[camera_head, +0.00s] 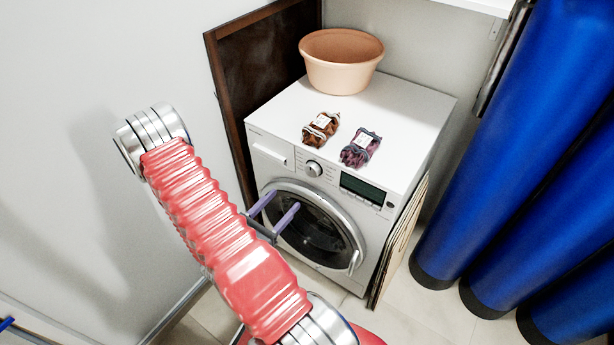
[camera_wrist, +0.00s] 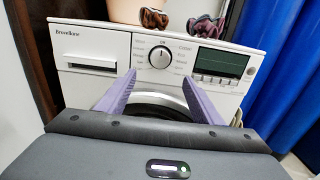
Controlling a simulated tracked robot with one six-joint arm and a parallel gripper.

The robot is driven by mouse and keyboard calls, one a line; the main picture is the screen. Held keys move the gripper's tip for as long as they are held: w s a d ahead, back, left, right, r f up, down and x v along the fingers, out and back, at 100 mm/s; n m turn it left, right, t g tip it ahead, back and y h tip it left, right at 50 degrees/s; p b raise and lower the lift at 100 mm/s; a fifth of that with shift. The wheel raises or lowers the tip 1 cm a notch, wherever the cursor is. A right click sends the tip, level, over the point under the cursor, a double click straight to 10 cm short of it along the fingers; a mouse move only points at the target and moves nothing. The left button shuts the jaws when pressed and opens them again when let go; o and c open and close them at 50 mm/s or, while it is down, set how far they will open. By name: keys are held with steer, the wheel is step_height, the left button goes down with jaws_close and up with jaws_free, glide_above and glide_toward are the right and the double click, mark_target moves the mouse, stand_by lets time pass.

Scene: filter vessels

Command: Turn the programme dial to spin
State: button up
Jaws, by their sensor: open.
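The programme dial (camera_head: 314,169) is a round silver knob on the front panel of a white washing machine (camera_head: 410,110). In the wrist view the dial (camera_wrist: 160,57) sits upper centre, with small printed labels on both sides and a dark mark near its top. The labels are too small to read for certain. My gripper (camera_head: 276,212) is open and empty, its two purple fingers in front of the machine's door, lower than the dial. In the wrist view my gripper (camera_wrist: 160,92) has its fingertips to either side of and below the dial, apart from it.
A dark display (camera_head: 362,190) is right of the dial, a drawer (camera_head: 270,153) left. The round door (camera_head: 318,225) is below. A peach tub (camera_head: 341,75) and two small wrapped bundles (camera_head: 320,128) (camera_head: 361,147) stand on top. Tall blue cylinders (camera_head: 520,150) stand at right.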

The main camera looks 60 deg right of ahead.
mark_target(310, 172)
steer(key=shift+d, duration=0.15)
steer(key=shift+s+d, duration=0.35)
steer(key=shift+d, duration=1.9)
steer(key=shift+s+d, duration=0.4)
steer(key=shift+d, duration=1.8)
steer(key=shift+s+d, duration=0.35)
steer(key=shift+d, duration=1.9)
steer(key=c, duration=1.1)
